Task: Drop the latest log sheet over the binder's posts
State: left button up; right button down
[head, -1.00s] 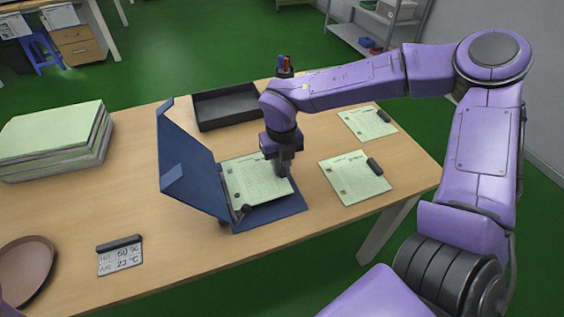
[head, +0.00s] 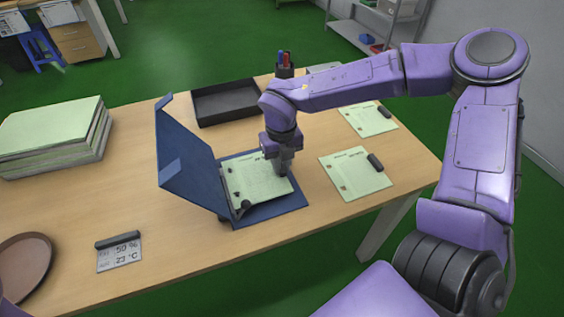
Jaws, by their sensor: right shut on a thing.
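The blue binder (head: 292,205) lies open on the table, its cover (head: 184,160) standing tilted up at the left. Its dark posts (head: 241,209) are at the left side of the base. A pale green log sheet (head: 252,181) lies over or just above the base, its left edge at the posts. I cannot tell whether the posts pass through its holes. My right gripper (head: 281,172) points down at the sheet's right far edge and is shut on the log sheet. Two more green sheets, a nearer one (head: 352,180) and a farther one (head: 362,121), lie to the right under dark weights. My left gripper is not in view.
A black tray (head: 226,118) and a pen holder (head: 285,70) stand behind the binder. A stack of green paper (head: 40,150) is at the far left. A temperature display (head: 119,252) and a brown round dish (head: 24,270) are at the front left.

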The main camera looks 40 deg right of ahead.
jog(key=shift+f, duration=0.6)
dwell(0.4)
jog(key=c, duration=1)
grip_release()
notch_tip(320, 180, up, 11)
jog(key=shift+f, duration=0.2)
